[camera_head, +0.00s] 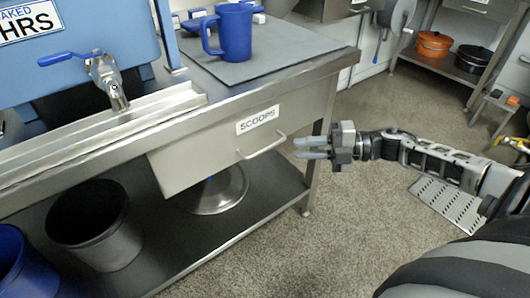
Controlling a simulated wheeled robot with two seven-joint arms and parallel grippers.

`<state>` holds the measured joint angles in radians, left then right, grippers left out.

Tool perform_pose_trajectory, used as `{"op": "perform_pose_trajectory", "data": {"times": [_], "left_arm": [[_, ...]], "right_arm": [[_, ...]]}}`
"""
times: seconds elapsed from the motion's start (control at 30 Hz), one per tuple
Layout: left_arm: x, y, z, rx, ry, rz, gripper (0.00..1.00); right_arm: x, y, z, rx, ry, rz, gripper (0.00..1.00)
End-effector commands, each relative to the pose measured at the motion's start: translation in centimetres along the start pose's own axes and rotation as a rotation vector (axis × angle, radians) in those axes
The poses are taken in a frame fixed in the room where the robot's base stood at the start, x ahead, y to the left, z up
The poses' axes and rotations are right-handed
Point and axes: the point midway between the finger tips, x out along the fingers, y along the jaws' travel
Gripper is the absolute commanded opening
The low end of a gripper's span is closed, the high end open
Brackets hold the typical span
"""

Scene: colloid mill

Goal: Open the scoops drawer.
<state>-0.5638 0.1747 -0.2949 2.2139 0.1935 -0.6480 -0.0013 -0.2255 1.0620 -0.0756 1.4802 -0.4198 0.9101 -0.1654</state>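The scoops drawer (205,158) is a grey metal box under the steel table, with a white "SCOOPS" label (257,119). It looks shut, its front close under the table edge. Its bar handle (262,148) stands out from the front below the label. My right gripper (297,148) is just right of the handle, its two fingers pointing left toward it. The fingers look parted with a narrow gap and nothing between them. They appear apart from the handle, though the depth is hard to judge. My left gripper is not in view.
A blue jug (235,32) stands on a grey mat (285,58) on the table. A blue-handled valve spout (108,80) is at left. A dark bin (97,225) and a round metal base (218,190) are on the lower shelf. The floor (340,220) before the drawer is clear.

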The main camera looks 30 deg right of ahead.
Motion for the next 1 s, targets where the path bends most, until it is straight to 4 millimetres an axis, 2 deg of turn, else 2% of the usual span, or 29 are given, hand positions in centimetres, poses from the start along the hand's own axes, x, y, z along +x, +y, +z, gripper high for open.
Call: {"op": "perform_pose_trajectory", "data": {"times": [0.03, 0.2, 0.43, 0.6, 0.9, 0.97, 1.0], "left_arm": [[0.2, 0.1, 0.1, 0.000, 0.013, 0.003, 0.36], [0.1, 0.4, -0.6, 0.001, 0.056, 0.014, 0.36], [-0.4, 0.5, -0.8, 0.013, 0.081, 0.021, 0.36], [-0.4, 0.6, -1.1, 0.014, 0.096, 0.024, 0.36], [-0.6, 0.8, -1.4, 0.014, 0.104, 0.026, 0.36], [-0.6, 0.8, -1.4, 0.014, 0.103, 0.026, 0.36], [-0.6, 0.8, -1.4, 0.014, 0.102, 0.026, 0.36]], "right_arm": [[1.3, -0.1, 0.0, -0.002, 0.002, 0.006, 0.19], [5.0, 0.0, 0.0, -0.002, 0.001, 0.006, 0.19], [8.5, 0.0, 0.0, 0.001, -0.001, 0.003, 0.19], [9.6, 0.0, 0.0, 0.000, 0.000, 0.001, 0.19], [9.8, 0.0, 0.0, 0.002, -0.001, 0.000, 0.19], [9.8, 0.0, 0.0, 0.002, -0.001, 0.000, 0.02], [9.8, 0.0, 0.0, 0.002, -0.001, 0.000, 0.00]]}}
